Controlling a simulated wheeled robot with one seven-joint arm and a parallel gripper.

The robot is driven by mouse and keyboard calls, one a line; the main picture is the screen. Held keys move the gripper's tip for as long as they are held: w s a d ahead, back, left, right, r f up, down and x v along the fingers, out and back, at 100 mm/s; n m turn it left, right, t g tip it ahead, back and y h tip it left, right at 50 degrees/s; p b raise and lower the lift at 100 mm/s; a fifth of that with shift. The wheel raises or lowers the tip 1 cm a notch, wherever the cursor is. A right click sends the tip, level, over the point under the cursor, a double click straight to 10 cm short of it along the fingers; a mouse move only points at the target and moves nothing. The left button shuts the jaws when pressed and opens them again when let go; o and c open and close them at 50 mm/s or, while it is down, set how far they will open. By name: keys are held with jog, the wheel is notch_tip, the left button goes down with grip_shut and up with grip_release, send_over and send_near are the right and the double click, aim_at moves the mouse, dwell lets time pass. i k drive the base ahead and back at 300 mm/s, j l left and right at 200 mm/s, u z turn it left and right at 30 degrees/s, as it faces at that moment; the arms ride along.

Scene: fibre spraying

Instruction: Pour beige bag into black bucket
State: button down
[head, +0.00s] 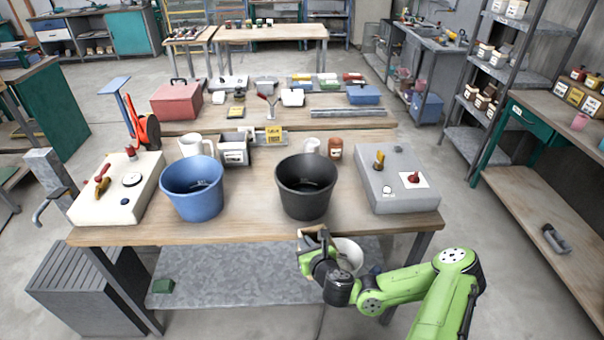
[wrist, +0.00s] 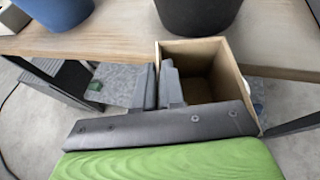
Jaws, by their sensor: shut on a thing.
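The beige bag (wrist: 236,72) looks like an open-topped, stiff-walled box in the wrist view. My gripper (wrist: 160,86) is shut on its left wall, with one finger inside and one outside. The bag's inside is plain brown; I cannot tell whether anything lies in it. In the head view my gripper (head: 318,256) and the bag (head: 308,239) are just in front of the table's front edge, below the black bucket. The black bucket (head: 305,190) stands upright and open on the table; its lower part also shows in the wrist view (wrist: 200,14), just beyond the bag.
A blue bucket (head: 193,190) stands left of the black one. A cream control box (head: 118,190) and a grey one (head: 396,185) flank them on the table (head: 245,232). Mugs, a brown jar (head: 335,148) and small boxes stand behind. A white round container (head: 350,252) shows beside my gripper.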

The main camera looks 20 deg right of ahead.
aim_at(306, 182)
jog(key=i+j+z, duration=0.1)
jog(key=j, duration=0.85)
jog(key=i+j, duration=0.1)
jog(key=j, duration=0.85)
jog(key=z, duration=0.05)
